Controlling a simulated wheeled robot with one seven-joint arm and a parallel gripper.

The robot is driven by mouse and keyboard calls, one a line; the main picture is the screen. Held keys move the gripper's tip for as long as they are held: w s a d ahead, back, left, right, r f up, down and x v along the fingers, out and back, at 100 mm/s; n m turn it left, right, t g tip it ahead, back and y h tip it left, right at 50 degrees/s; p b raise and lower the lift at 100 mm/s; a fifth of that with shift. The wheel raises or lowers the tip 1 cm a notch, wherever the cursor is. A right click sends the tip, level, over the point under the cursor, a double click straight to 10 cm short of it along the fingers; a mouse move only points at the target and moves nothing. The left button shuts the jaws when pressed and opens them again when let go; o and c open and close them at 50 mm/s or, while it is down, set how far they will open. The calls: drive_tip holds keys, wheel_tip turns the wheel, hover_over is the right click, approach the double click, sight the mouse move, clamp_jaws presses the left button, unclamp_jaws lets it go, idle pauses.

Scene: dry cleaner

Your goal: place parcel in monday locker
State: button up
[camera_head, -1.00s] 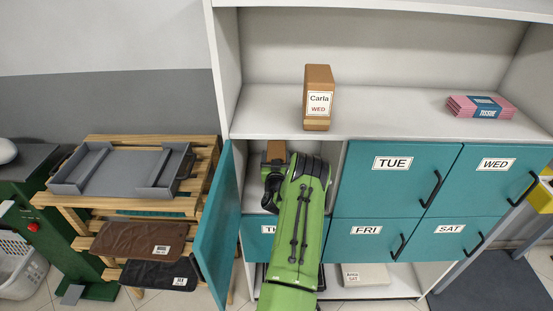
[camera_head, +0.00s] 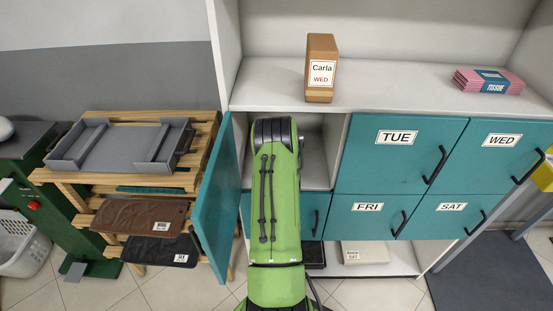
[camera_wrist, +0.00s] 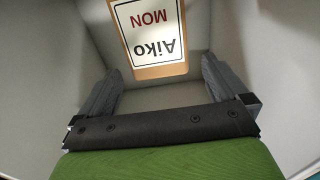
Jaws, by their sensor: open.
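The brown parcel with the white label "Aiko MON" (camera_wrist: 150,35) shows upside down at the top of the wrist view, inside a pale compartment. The head view does not show it; my green arm blocks it. My gripper (camera_wrist: 160,85) is open, with its two fingers spread. The parcel is beyond the fingertips, and the fingers look apart from it. In the head view my arm reaches into the open top-left locker (camera_head: 320,152), left of the TUE locker. Its teal door (camera_head: 214,205) is swung open to the left.
The TUE (camera_head: 395,165), WED (camera_head: 490,160), FRI (camera_head: 365,220) and SAT (camera_head: 450,220) doors are shut. A Carla WED parcel (camera_head: 321,92) and a pink tissue pack (camera_head: 487,82) stand on the shelf above. A wooden rack (camera_head: 205,140) with a grey tray stands left.

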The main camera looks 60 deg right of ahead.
drive_tip(key=b+v, duration=0.1)
drive_tip(key=v, duration=0.3)
drive_tip(key=shift+s+a+r, duration=0.15)
drive_tip(key=shift+s+a, duration=0.05)
idle(0.4)
